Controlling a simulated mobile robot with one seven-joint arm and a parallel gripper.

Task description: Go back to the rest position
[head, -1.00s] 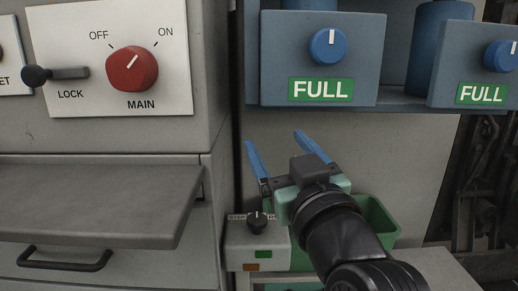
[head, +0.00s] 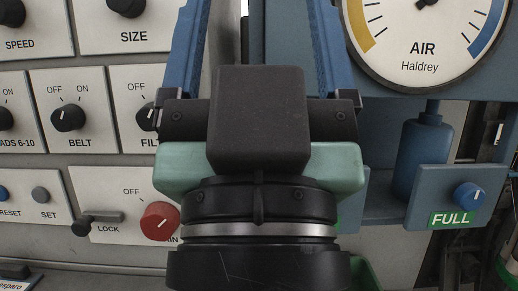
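My gripper (head: 258,45) fills the middle of the head view, pointing up and away from me. Its two blue fingers stand wide apart, and nothing shows between them in the visible part. The fingertips reach the top edge of the picture. The gripper's dark body and pale green housing hide part of the panel behind, including some of the MAIN label and one FULL label.
On the left is a panel with SPEED, SIZE, BELT (head: 68,117) and other knobs. The red MAIN knob (head: 160,221) and the LOCK lever (head: 97,217) sit lower. On the right are the AIR gauge (head: 424,35), a blue cylinder (head: 423,158) and a FULL box (head: 446,198). A green bin's edge shows below.

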